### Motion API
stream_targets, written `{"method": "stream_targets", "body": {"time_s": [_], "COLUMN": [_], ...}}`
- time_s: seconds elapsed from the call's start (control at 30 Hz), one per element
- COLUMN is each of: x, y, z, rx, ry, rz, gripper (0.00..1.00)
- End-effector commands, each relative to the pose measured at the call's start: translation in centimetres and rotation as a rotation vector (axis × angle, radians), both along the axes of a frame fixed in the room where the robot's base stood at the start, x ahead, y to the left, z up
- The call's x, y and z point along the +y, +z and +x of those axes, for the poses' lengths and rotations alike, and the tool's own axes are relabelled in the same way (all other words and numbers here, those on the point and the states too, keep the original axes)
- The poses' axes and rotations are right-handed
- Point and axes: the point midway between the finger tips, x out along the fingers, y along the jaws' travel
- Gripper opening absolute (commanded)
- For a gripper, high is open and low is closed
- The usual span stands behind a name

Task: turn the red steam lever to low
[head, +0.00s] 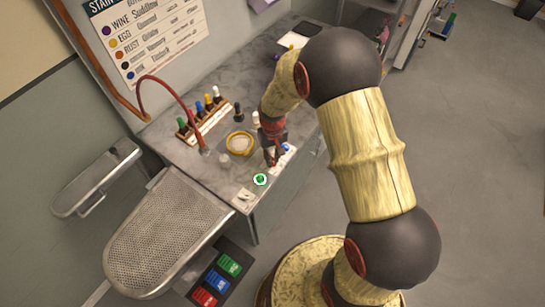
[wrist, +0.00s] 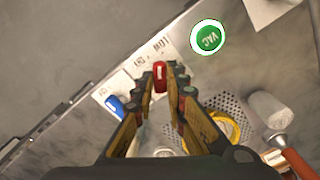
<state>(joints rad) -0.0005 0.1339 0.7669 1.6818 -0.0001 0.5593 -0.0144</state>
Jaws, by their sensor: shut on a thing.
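The red steam lever (wrist: 160,76) stands between my fingertips in the wrist view, beside a white label strip (wrist: 138,64) whose end near the green button seems to read "low". My gripper (wrist: 161,88) is shut on the lever. In the head view my gripper (head: 272,156) is low over the counter's front edge and largely hides the lever. I cannot tell exactly which mark the lever points at.
A blue lever (wrist: 115,104) is close by on the left in the wrist view. A green VAC button (wrist: 208,38) lies to the right. A yellow-rimmed round dish (head: 240,143) and a bottle rack (head: 204,122) stand farther back on the counter (head: 183,160).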

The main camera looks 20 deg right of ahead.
Motion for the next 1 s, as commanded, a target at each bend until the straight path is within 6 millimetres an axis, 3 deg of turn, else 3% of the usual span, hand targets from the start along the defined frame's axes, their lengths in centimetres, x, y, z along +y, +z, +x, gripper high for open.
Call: {"method": "stream_targets", "body": {"time_s": [0.33,0.87,0.9,1.0], "x": [0.0,0.0,0.0,0.0], "y": [0.06,0.04,0.04,0.04], "z": [0.06,0.07,0.07,0.06], "rx": [-0.001,-0.001,-0.001,-0.001], "ry": [-0.146,-0.173,-0.173,-0.173], "rz": [0.0,0.0,0.0,0.0], "gripper": [0.0,0.0,0.15,0.2]}}
